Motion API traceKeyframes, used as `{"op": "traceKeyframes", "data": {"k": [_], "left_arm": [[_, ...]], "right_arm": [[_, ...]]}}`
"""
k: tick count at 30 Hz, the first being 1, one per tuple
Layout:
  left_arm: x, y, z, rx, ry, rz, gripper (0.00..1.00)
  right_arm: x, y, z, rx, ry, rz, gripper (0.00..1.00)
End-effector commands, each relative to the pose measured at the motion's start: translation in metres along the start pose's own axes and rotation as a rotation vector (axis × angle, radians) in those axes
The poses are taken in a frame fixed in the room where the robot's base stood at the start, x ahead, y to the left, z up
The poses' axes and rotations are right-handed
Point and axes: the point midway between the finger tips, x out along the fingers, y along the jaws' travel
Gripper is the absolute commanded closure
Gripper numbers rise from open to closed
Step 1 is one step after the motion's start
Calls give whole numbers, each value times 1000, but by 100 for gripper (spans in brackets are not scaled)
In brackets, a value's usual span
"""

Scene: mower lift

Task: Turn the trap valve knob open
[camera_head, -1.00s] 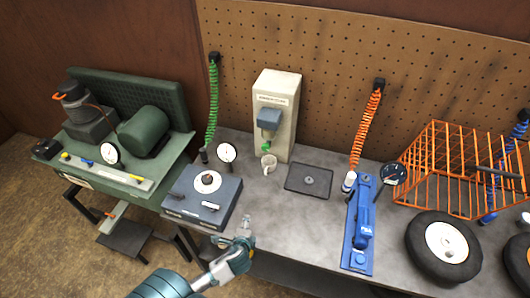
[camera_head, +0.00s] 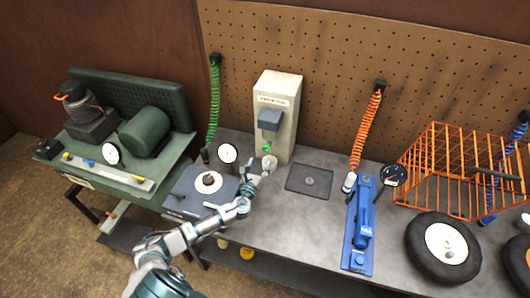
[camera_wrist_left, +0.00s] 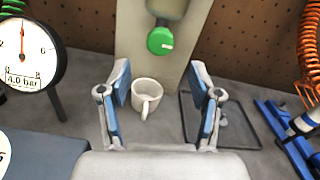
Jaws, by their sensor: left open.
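The green knob (camera_head: 267,147) sits under the grey-blue unit (camera_head: 269,120) on the front of a cream box (camera_head: 278,93). In the left wrist view the knob (camera_wrist_left: 160,41) has a pale mark on its face and is beyond and above my fingers. My left gripper (camera_head: 264,168) is open, in front of and below the knob, apart from it. In the left wrist view its blue-padded fingers (camera_wrist_left: 162,92) are spread, with nothing held. A white mug (camera_wrist_left: 146,96) shows between them on the bench, beyond the fingers. My right gripper is not in view.
A dial gauge (camera_wrist_left: 23,52) stands left of the gripper. A dark square tray (camera_head: 310,181) lies right of the cream box. A blue tool (camera_head: 362,225) and a tyre (camera_head: 443,247) lie further right. A grey block (camera_head: 188,200) is under my left arm.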

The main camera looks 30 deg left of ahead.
Motion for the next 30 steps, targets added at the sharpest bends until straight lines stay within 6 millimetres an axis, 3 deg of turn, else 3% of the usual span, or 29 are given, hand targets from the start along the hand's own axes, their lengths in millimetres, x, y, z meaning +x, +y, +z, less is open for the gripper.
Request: {"op": "traceKeyframes", "data": {"k": [3,9,22,29,30], "left_arm": [[27,0,0,-2,-2,2,36],[57,0,0,-2,-1,2,36],[69,0,0,-2,0,0,36],[69,0,0,-2,0,1,91],[69,0,0,-2,0,1,95]], "right_arm": [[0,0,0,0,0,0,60],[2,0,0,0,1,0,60],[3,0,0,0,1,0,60],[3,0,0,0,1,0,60],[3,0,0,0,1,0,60]]}}
